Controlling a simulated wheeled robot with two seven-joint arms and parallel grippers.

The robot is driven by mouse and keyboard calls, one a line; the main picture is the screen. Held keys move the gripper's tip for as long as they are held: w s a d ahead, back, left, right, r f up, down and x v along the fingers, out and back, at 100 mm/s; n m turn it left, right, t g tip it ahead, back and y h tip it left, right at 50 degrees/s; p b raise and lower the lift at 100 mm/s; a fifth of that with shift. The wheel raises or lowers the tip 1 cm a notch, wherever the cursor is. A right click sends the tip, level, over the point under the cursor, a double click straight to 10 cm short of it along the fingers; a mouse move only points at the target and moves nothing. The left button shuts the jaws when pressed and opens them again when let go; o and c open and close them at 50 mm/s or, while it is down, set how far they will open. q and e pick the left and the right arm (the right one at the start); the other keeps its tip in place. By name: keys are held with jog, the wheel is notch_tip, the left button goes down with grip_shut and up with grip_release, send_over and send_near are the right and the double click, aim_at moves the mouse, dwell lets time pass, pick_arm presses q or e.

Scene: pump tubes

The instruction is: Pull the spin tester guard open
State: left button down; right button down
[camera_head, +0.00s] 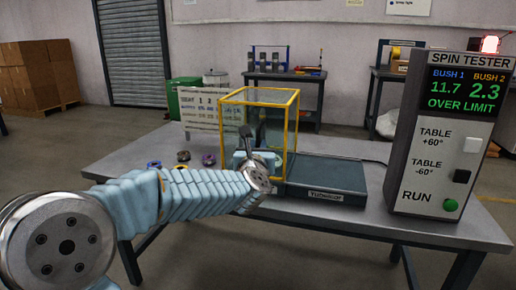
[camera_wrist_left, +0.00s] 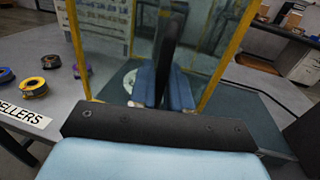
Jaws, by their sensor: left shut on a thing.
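The spin tester guard (camera_head: 270,106) is a clear box with a yellow frame, standing on the bench at the left end of the tester's dark base (camera_head: 335,178). Its yellow posts also show in the wrist view (camera_wrist_left: 228,58). My left gripper (camera_head: 243,156) is at the guard's front, its pale blue fingers shut on an upright black handle (camera_head: 243,131). In the wrist view the handle (camera_wrist_left: 168,42) rises between the fingers (camera_wrist_left: 164,88). A pale round disc (camera_wrist_left: 129,79) shows behind the guard's panel. My wrist hides the guard's lower front. My right gripper is out of view.
The spin tester control box (camera_head: 437,140) stands at the bench's right end; its screen reads OVER LIMIT. Several small coloured rings (camera_head: 183,156) lie left of the guard. A printed board (camera_head: 200,108) stands behind them. The bench's front right (camera_head: 340,217) is clear.

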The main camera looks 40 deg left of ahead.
pick_arm(q)
jog(key=w+d+b, duration=0.3)
jog(key=d, duration=0.8)
jog(key=w+d+b, duration=0.2)
jog(key=w+d, duration=0.2)
jog(key=d, duration=0.6)
jog(key=shift+d+b, duration=0.35)
jog(key=shift+b, duration=0.05)
jog(key=c, duration=1.3)
grip_release()
jog(key=b+v, duration=0.1)
jog(key=v, duration=1.2)
jog(key=shift+s+d, duration=0.2)
jog(key=shift+s, duration=0.1)
